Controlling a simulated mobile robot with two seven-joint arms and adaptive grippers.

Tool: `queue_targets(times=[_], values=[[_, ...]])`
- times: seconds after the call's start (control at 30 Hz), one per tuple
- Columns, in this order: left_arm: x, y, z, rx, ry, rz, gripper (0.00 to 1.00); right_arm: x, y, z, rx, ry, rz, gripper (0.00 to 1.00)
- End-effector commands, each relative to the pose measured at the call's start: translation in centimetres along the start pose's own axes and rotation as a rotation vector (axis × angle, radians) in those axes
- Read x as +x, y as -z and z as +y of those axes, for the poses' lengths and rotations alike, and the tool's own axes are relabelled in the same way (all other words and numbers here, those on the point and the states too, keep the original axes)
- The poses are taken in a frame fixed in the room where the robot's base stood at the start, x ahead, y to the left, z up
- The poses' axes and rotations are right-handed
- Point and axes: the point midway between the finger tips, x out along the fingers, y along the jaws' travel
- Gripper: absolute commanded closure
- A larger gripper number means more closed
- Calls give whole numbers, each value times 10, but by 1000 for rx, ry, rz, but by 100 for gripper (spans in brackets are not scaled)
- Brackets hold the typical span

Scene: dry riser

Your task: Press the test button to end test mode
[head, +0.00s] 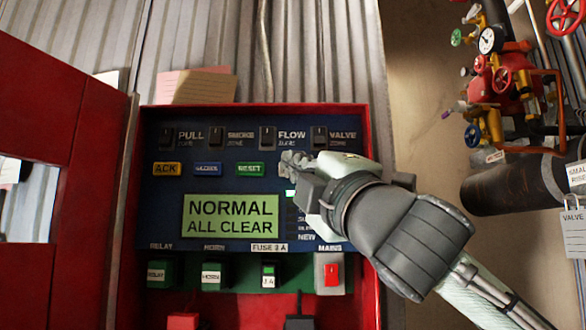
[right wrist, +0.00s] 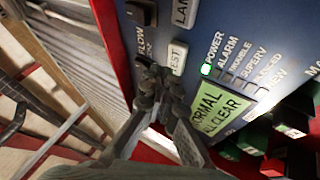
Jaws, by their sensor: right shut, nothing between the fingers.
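The white test button (right wrist: 177,58) shows in the right wrist view, with the first letter of its label covered. In the head view my right gripper hides it. My right gripper (head: 292,166) is shut and empty, just right of the green reset button (head: 250,169). In the right wrist view its fingertips (right wrist: 158,78) are at the lower left edge of the test button; I cannot tell whether they touch it. The green display (head: 230,216) reads "NORMAL ALL CLEAR". My left gripper is not in view.
The panel sits in an open red cabinet (head: 372,290), its red door (head: 90,140) swung left. Zone switches (head: 267,137) line the top. A fuse (head: 268,275) and a red mains switch (head: 331,274) are below. Red valves and a dark pipe (head: 515,187) stand right.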

Motion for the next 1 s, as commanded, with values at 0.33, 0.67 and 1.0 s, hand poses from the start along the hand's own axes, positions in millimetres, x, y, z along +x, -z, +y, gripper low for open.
queue_targets(times=[0.33,0.67,1.0], values=[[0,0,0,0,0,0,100,-14,8,8,0,-2,2,100],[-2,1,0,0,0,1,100,-37,20,21,0,-1,1,100],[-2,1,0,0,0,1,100,-40,21,21,0,0,0,100]])
